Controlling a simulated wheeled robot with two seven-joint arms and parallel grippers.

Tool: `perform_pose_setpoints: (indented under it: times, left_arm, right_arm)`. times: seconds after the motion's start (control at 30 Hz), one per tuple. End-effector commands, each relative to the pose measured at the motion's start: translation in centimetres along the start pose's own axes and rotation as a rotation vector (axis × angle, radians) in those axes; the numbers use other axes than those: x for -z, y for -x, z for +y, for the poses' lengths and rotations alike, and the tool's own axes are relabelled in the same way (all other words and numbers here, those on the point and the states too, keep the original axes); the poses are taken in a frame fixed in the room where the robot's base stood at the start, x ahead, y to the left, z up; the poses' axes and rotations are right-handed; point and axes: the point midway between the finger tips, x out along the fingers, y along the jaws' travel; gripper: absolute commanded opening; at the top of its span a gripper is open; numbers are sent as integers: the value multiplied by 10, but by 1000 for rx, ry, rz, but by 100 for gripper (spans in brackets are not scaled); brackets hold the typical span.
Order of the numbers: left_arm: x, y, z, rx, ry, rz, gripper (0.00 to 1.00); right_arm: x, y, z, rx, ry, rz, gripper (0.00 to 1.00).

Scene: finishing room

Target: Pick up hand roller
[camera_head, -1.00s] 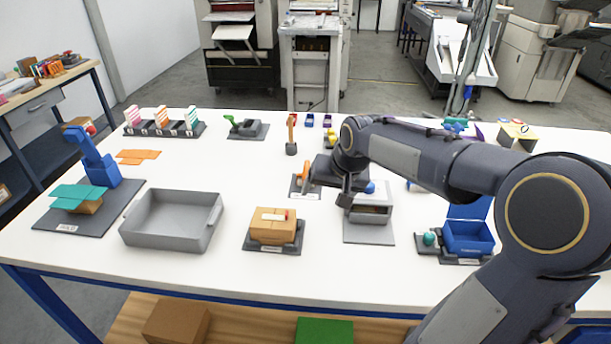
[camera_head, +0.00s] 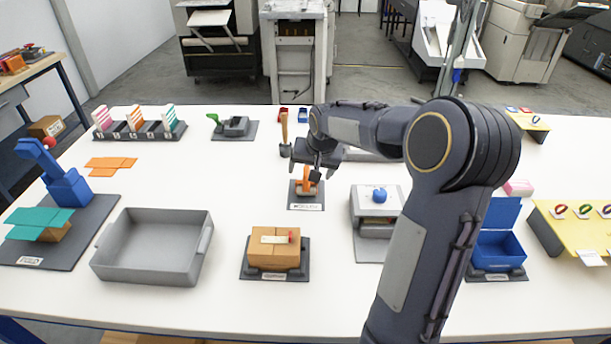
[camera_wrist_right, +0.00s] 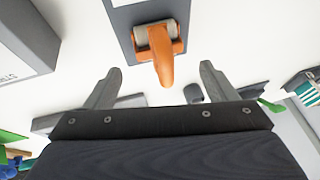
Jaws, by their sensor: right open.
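The hand roller (camera_head: 307,187) is orange with a grey roller. It rests on a small dark labelled mat (camera_head: 293,203) in the middle of the table. My right gripper (camera_head: 316,165) is open and empty above the far end of the roller and hides part of it. In the right wrist view, the roller's orange handle (camera_wrist_right: 160,56) points toward the space between the two open fingers (camera_wrist_right: 160,72). The fingers appear apart from it. My left gripper is not in view.
A wooden-handled tool (camera_head: 285,135) stands just behind the gripper. A grey box with a blue knob (camera_head: 362,207) is to the right, a cardboard box (camera_head: 274,257) nearer. A grey tray (camera_head: 150,214) lies left. White table is clear left of the mat.

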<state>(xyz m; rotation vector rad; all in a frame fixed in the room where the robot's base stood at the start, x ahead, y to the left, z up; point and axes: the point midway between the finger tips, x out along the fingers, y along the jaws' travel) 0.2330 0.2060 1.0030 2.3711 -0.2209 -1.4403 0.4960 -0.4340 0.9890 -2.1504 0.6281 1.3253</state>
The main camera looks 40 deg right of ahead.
Motion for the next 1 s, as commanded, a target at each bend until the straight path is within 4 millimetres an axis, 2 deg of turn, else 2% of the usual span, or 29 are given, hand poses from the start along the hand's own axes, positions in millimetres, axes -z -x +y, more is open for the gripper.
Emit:
perform_pose_setpoints:
  times: [0.23,0.37,0.57,0.93,1.0]
  left_arm:
    - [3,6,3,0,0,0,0]
    - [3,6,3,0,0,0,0]
    - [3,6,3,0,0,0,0]
    - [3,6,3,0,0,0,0]
    - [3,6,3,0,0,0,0]
  right_arm:
    - [0,-37,-1,-1,-1,-4,78]
    - [0,-44,-1,0,-1,-1,78]
    - [0,-44,-1,0,0,0,78]
    - [0,-44,-2,1,0,-1,30]
    - [0,-44,-2,1,0,1,29]
